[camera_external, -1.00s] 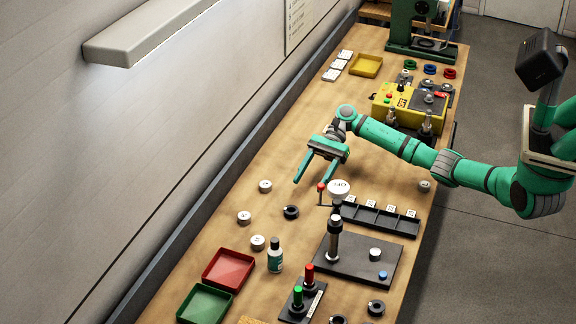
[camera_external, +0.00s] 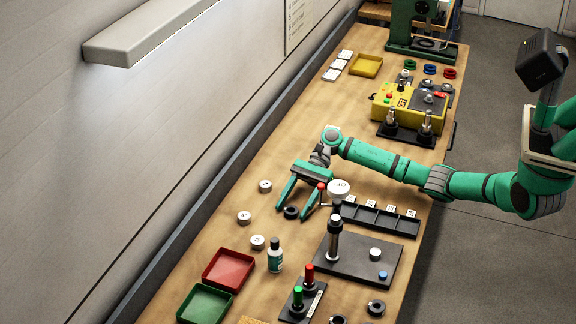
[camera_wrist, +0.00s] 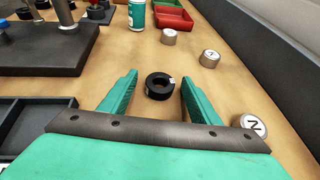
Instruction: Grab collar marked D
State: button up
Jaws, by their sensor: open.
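A black ring-shaped collar (camera_wrist: 159,86) lies flat on the wooden bench between the spread fingers of my gripper (camera_wrist: 158,84). In the external view the same collar (camera_external: 291,212) sits between the fingertips of my gripper (camera_external: 293,211). My gripper is open and low, with bench visible between each finger and the collar. More black collars lie at the near end, one at the right (camera_external: 376,308) and one partly cut off (camera_external: 338,320); their marks are unreadable.
Silver-white capped cylinders (camera_external: 244,217) lie left of my gripper; one (camera_wrist: 251,127) is close by its right finger. A black divided tray (camera_external: 376,218) and a dark plate with a post (camera_external: 372,262) stand right. A bottle (camera_external: 275,256) and red tray (camera_external: 229,268) are nearer.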

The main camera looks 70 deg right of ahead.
jog(key=shift+d, duration=0.15)
jog(key=c, duration=1.3)
